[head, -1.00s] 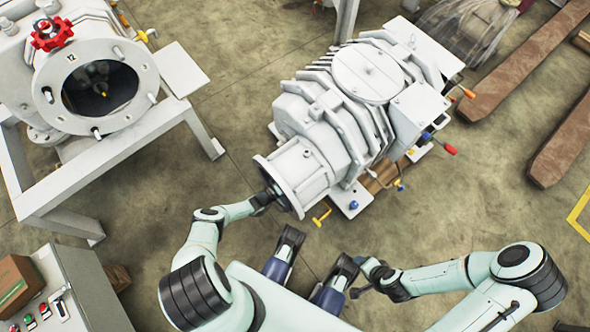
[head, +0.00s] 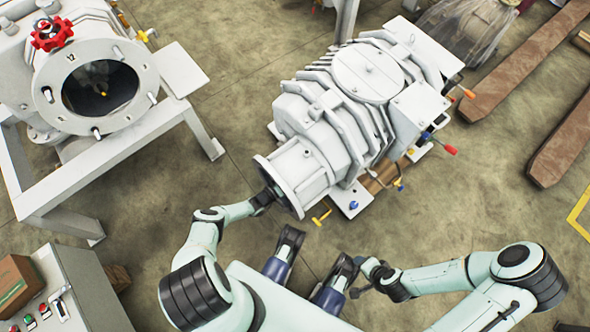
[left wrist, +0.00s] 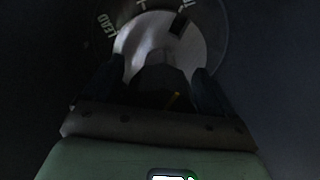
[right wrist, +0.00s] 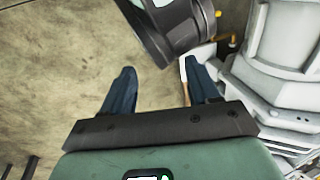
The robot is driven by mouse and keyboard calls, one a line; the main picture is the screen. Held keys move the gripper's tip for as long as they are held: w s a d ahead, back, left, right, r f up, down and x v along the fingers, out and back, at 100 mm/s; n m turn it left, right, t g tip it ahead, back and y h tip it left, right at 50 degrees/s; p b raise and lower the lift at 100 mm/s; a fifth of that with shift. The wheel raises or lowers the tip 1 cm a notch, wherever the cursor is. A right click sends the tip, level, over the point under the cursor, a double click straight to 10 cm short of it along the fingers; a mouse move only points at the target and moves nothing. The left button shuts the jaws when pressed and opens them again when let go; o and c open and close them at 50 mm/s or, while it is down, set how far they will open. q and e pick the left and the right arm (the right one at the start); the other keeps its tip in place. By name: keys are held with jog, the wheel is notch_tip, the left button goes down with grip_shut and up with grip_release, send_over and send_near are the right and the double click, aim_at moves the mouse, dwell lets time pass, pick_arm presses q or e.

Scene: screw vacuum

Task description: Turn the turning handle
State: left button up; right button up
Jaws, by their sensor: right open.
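The white screw vacuum machine (head: 350,110) lies in the middle of the head view, with its round end flange (head: 290,180) towards me. My left gripper (head: 268,196) is at the flange opening. In the left wrist view, a dark block (left wrist: 160,82), which looks like the turning handle, sits between the two fingers. Shadow hides whether they touch it. Behind it is a pale round dial face (left wrist: 165,38) with white lettering that includes "LEAD". My right gripper (right wrist: 163,88) is open and empty above the floor, apart from the machine.
A second machine (head: 100,85) with a round opening and red handwheel (head: 52,34) stands on a white frame at the left. A control box (head: 75,290) with buttons is at the lower left. Brown beams (head: 520,60) lie at the right.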

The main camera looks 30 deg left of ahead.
pick_arm(q)
jog(key=p+v, duration=0.2)
jog(key=v, duration=1.1)
jog(key=shift+s, duration=0.15)
pick_arm(e)
jog(key=shift+g, duration=0.5)
jog(key=s+r, duration=0.1)
jog(key=s+a, duration=0.1)
jog(key=s+r, duration=0.1)
jog(key=shift+s+a+r, duration=0.1)
jog(key=shift+a+r, duration=0.15)
jog(key=shift+r, duration=0.05)
